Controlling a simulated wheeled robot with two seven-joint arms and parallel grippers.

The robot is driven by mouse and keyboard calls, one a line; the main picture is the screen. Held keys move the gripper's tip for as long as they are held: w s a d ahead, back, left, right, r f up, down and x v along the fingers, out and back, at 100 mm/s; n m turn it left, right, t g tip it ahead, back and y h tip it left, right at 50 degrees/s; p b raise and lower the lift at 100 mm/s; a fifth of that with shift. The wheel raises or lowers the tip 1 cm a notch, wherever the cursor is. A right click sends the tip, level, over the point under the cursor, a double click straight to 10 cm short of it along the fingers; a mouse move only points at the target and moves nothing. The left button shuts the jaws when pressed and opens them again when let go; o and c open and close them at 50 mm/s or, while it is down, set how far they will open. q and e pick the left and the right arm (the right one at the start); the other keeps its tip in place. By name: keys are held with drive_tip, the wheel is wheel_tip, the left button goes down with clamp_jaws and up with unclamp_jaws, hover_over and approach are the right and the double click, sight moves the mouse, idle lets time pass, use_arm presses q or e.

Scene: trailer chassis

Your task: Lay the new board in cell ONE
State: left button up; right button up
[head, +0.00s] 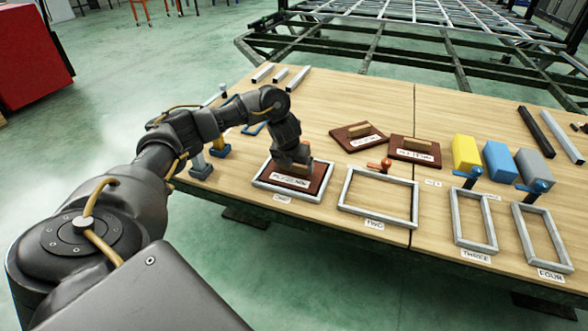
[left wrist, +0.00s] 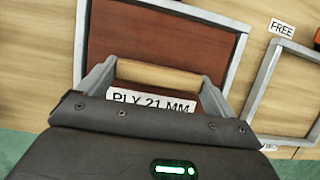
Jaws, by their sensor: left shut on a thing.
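The brown board (head: 319,182) labelled PLY 21 MM is inside the outline of the grey frame of cell ONE (head: 287,193), at the near left of the wooden table. My left gripper (head: 293,166) is shut on the board's light wooden handle, which shows in the left wrist view (left wrist: 165,77) between the two fingers. There the board (left wrist: 150,42) lies inside the grey frame edges (left wrist: 238,42). I cannot tell whether it rests fully on the table. The gripper hides part of the board. My right gripper is not in view.
Empty frame TWO (head: 378,219) is just right of cell ONE. Frames THREE (head: 476,249) and FOUR (head: 545,262) are further right. Two other brown boards (head: 357,137) (head: 415,149) lie behind. Yellow (head: 466,153), blue (head: 499,160) and grey blocks (head: 535,167) stand at the right.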

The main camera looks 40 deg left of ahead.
use_arm(q)
drive_tip(key=shift+r, duration=0.1)
drive_tip(key=o, duration=0.9)
drive_tip(key=shift+o, duration=0.2)
